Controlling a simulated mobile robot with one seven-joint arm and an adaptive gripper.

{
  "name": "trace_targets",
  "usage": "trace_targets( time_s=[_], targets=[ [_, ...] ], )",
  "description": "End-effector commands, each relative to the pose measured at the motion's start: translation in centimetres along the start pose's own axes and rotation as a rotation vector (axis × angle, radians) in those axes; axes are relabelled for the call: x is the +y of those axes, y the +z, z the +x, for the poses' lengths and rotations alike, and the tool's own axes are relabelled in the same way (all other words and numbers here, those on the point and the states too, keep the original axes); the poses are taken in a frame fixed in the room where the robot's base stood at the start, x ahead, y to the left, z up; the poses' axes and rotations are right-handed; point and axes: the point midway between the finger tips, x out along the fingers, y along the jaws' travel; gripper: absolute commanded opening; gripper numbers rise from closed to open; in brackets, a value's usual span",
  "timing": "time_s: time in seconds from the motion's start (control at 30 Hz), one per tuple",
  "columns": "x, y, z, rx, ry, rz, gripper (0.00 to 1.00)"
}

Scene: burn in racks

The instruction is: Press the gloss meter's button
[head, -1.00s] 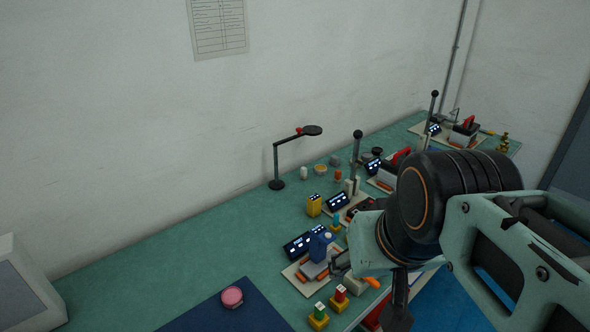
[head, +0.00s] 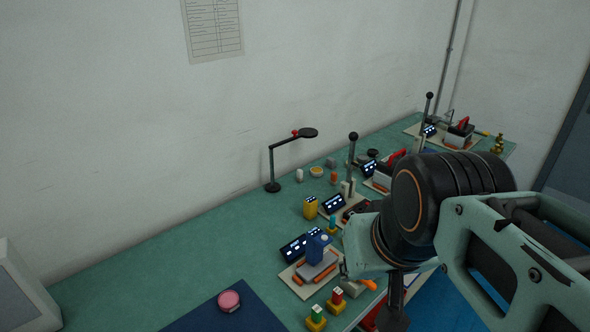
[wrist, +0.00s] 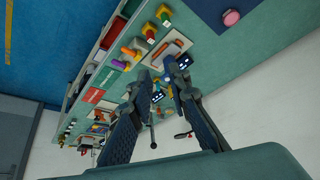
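No label marks the gloss meter, so I cannot tell for certain which device it is. A blue box-like device (head: 316,248) with a small pale round spot on top stands on a fixture plate (head: 296,285) with orange bars. A yellow upright device (head: 311,208) with a small lit display stands just behind it. My gripper (wrist: 157,74) is open and empty in the wrist view, its fingers pointing down at the bench. The fixture plate (wrist: 179,45) shows just beyond the fingertips, partly hidden by one finger. In the head view my arm hides the fingers.
Lit display panels (head: 300,245) stand behind the fixture. Tall black-knobbed levers (head: 352,160) and a black desk lamp (head: 272,170) rise from the green bench. Yellow blocks with coloured tops (head: 316,318) are in front. A pink round item (head: 229,301) lies on a blue mat (head: 255,315).

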Motion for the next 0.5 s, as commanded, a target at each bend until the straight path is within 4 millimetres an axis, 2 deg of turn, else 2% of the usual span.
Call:
trace_targets(
  time_s=[0.03, 0.13, 0.5],
  targets=[
    [0.0, 0.0, 0.0, 0.0, 0.0, 0.0, 0.09],
    [0.0, 0.0, 0.0, 0.0, 0.0, 0.0, 0.0],
    [0.0, 0.0, 0.0, 0.0, 0.0, 0.0, 0.0]
  ],
)
